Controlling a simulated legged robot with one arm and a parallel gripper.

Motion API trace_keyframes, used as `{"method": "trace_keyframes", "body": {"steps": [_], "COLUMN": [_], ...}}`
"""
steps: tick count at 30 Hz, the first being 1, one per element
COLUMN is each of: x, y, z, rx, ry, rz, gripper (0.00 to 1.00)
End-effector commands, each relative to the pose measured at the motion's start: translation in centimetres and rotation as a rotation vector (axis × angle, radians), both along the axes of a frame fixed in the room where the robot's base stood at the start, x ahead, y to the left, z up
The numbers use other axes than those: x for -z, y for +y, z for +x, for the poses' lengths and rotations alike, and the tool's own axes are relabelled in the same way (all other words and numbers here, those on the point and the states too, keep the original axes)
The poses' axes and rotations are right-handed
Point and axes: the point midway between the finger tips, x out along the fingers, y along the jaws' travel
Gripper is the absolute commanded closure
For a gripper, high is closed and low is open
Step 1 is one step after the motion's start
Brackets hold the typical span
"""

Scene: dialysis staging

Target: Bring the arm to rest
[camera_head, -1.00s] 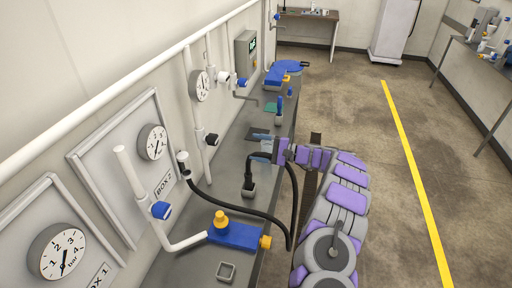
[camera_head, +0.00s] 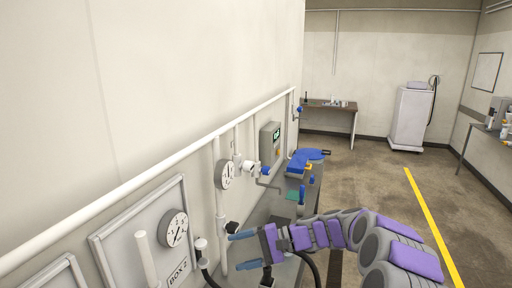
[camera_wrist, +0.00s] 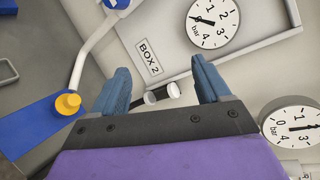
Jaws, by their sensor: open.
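My gripper (camera_head: 252,249) is raised above the grey bench beside the wall, its blue fingers pointing left toward the wall pipes. In the wrist view its two blue fingers (camera_wrist: 160,88) stand wide apart. The black hose end with a white cap (camera_wrist: 168,91) shows between them, but I cannot tell its distance; nothing is seen gripped. My purple and grey arm stretches from the lower right of the head view to the gripper.
The BOX 2 panel (camera_head: 122,243) with a gauge (camera_head: 174,229) is on the left wall. A second gauge (camera_head: 223,175) and a grey control box (camera_head: 270,146) are farther along. A blue and yellow valve block (camera_wrist: 46,121) shows in the wrist view. Open floor (camera_head: 372,186) lies right.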

Motion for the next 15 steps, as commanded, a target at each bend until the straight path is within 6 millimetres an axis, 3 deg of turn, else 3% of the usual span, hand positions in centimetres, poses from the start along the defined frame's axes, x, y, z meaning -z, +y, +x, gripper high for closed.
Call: {"method": "trace_keyframes", "body": {"steps": [1, 8, 15], "x": [-0.9, -1.8, -1.4], "y": [0.5, 1.2, -0.5], "z": [-1.8, -10.2, -18.5], "rx": [-0.032, -0.167, -0.283], "ry": [-0.014, -0.045, -0.094], "rz": [-0.034, -0.216, -0.436], "gripper": [0.24, 0.24, 0.24]}}
